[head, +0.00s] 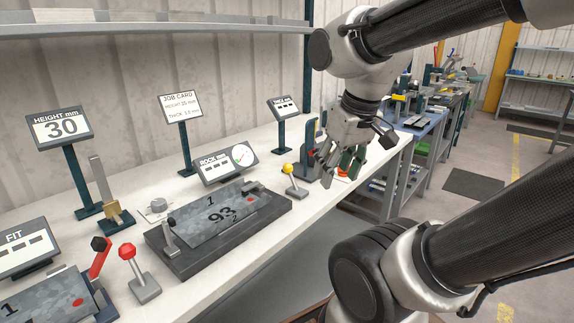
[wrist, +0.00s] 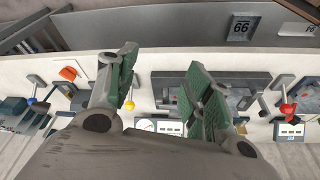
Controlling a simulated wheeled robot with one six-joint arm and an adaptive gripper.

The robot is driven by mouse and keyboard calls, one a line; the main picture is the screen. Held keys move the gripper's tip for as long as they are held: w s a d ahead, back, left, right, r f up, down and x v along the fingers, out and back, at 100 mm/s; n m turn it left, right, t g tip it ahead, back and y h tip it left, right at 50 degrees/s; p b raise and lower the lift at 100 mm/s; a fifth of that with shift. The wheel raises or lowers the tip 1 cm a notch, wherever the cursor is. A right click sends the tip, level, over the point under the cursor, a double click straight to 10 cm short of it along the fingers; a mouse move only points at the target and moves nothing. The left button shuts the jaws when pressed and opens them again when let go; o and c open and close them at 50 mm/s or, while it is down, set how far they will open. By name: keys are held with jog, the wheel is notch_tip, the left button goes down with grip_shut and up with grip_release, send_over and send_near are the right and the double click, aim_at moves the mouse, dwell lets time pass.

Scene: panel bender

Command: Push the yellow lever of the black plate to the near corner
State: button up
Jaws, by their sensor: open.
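The yellow-balled lever (head: 287,169) stands on a small grey base just right of the black plate (head: 180,262). Its ball (wrist: 130,105) also shows in the wrist view, beside my left finger, which hides part of the lever. The black plate carries a grey sheet marked 1, 93 and 2, with small clamp-like parts at its left and far right ends. My gripper (head: 338,163) is open and empty, to the right of the yellow lever and apart from it in the head view. In the wrist view my fingers (wrist: 160,68) cover part of the plate.
A red-balled lever (head: 127,250) stands left of the plate. A rock display (head: 225,165) stands behind the plate, and a height display (head: 61,127) and job card (head: 180,107) stand farther back. The white bench strip in front of the plate is clear.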

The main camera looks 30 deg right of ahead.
aim_at(288, 164)
jog(key=w+d+f+n+g, duration=0.1)
jog(key=w+n, duration=0.1)
jog(key=w, duration=0.7)
jog(key=w+d+f+n+g, duration=0.1)
jog(key=w+n, duration=0.1)
jog(key=w, duration=0.7)
jog(key=w+d+f+n+g, duration=0.1)
jog(key=w+n, duration=0.1)
jog(key=w, duration=0.7)
jog(key=shift+d+f+h, duration=0.15)
jog(key=shift+f+h, duration=0.1)
jog(key=shift+h, duration=0.05)
jog(key=shift+s+n, duration=0.2)
jog(key=shift+n, duration=0.3)
jog(key=shift+f, duration=0.3)
jog(key=f, duration=0.7)
jog(key=shift+w+d+f, duration=0.1)
jog(key=shift+w+d, duration=0.05)
jog(key=shift+d, duration=0.05)
grip_shut()
